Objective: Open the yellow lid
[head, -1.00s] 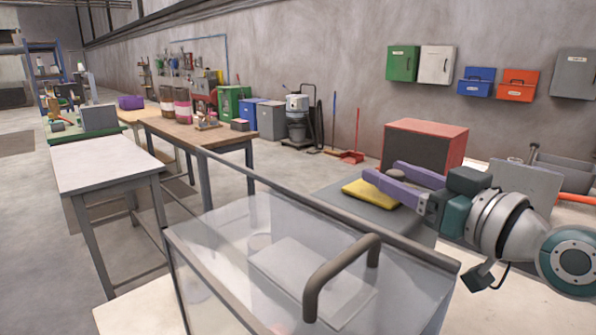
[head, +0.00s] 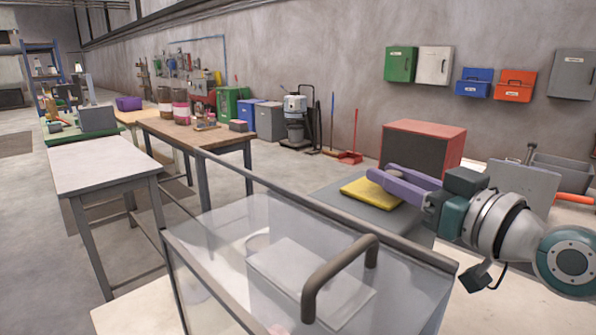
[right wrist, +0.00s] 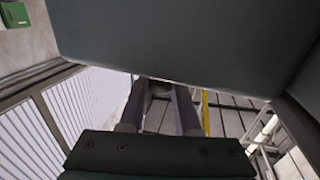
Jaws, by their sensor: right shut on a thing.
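The yellow lid (head: 366,193) is a flat yellow plate on a grey top, beyond the clear-walled box in the head view. It looks down flat. My right gripper (head: 379,173), with purple fingers, is over it from the right and is shut on a small dark knob. The fingers hide most of the knob in the head view. In the right wrist view my right gripper (right wrist: 160,88) has the dark knob (right wrist: 160,89) between its fingertips, and a yellow strip shows to the right. I cannot tell how the knob joins the lid. My left gripper is not in view.
A clear-walled box with a dark rim and a bent handle (head: 340,272) stands in front. A red-topped box (head: 424,130) is behind the gripper. A grey panel (head: 523,190) and an orange handle are at right. Tables (head: 105,163) stand at left.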

